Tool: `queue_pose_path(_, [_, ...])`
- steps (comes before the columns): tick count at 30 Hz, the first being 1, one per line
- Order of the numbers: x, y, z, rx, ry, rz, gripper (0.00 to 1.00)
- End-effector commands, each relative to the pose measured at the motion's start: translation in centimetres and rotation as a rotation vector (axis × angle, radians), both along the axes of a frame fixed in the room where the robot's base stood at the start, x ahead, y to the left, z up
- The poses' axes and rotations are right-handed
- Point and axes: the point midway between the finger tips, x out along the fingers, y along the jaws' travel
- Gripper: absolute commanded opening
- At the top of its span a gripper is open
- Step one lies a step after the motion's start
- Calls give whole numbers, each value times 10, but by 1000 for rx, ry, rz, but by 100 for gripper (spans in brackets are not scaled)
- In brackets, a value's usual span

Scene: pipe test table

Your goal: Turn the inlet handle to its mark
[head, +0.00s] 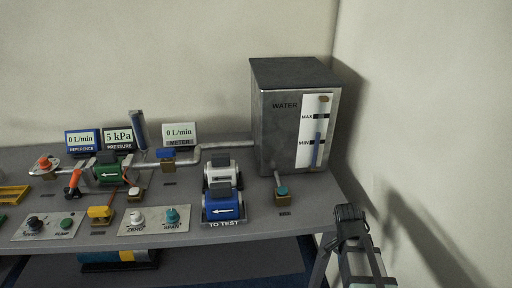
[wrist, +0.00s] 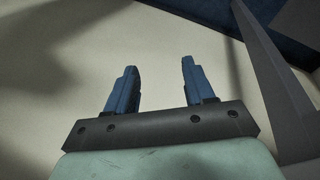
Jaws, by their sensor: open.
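My gripper (wrist: 160,64) shows in the wrist view with its two blue fingers apart and nothing between them. It is away from the handles, over a pale bare surface. In the head view, several handles stand along the pipe on the table: an orange-red knob (head: 45,162) at far left, an orange lever (head: 73,182) beside it, a yellow handle (head: 101,213) in front, and a teal-capped handle (head: 282,190) below the water tank. No inlet label is readable, so I cannot tell which is the inlet handle. Its mark is not discernible.
A grey table (head: 300,222) carries the steel water tank (head: 285,125) at right. Blue (head: 223,207) and green (head: 110,174) arrowed units, a ZERO/SPAN panel (head: 154,219) and a pump panel (head: 48,226) crowd it.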

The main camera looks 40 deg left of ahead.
Motion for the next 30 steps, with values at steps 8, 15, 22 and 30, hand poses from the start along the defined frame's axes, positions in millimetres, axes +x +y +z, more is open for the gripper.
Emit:
queue_pose_path(8, [-4, 52, 81, 5, -120, -61, 53])
queue_pose_path(15, [-12, 104, 148, 31, -212, -126, 53])
queue_pose_path(22, [-9, 214, 215, 99, -268, -205, 53])
queue_pose_path(30, [-11, 368, 261, 183, -256, -279, 53])
